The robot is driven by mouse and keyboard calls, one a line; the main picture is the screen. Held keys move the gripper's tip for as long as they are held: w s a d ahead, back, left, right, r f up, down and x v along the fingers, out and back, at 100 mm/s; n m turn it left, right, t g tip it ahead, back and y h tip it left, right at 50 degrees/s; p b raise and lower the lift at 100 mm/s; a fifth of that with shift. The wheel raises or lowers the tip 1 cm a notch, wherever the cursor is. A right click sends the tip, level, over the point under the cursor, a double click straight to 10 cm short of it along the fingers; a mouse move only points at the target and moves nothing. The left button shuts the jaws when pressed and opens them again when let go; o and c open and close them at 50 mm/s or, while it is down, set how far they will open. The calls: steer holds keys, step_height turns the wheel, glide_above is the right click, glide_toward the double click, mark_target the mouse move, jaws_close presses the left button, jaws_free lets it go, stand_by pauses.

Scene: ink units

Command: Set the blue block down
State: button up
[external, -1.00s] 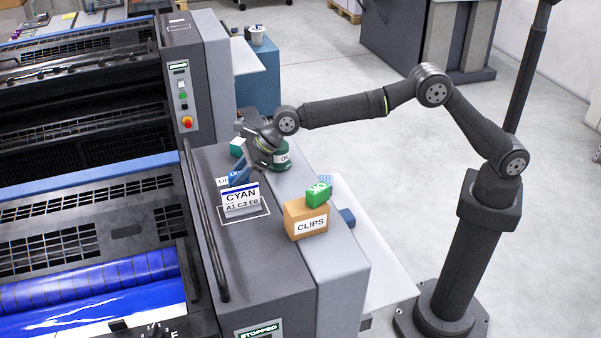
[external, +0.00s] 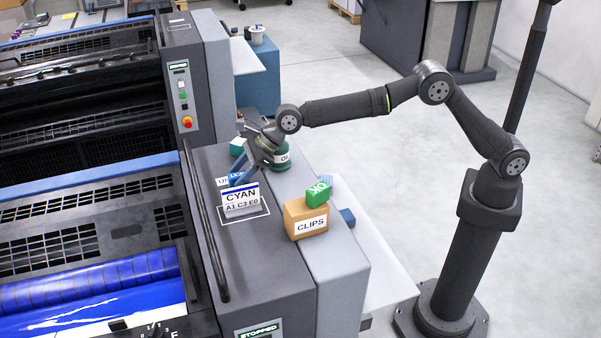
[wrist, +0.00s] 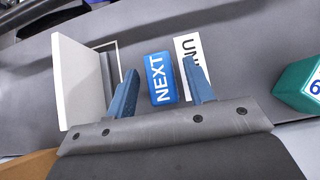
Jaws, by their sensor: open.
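The blue block (wrist: 161,78), lettered NEXT, rests on the grey machine top between my fingers in the wrist view. My gripper (wrist: 164,82) is open, with a finger on each side of the block and a gap visible at the left finger. In the external view my gripper (external: 244,175) is low over the machine top, behind the white CYAN card (external: 240,197). The block (external: 236,176) is partly hidden there by the card and the fingers.
A white label (wrist: 190,55) lies close beside the block, partly behind the right finger. A green block (wrist: 301,84) stands to the right.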

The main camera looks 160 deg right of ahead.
steer(key=v, duration=1.1)
steer(key=x, duration=1.1)
steer(key=shift+w+d+f, duration=0.2)
steer(key=shift+f, duration=0.3)
steer(key=shift+r, duration=0.15)
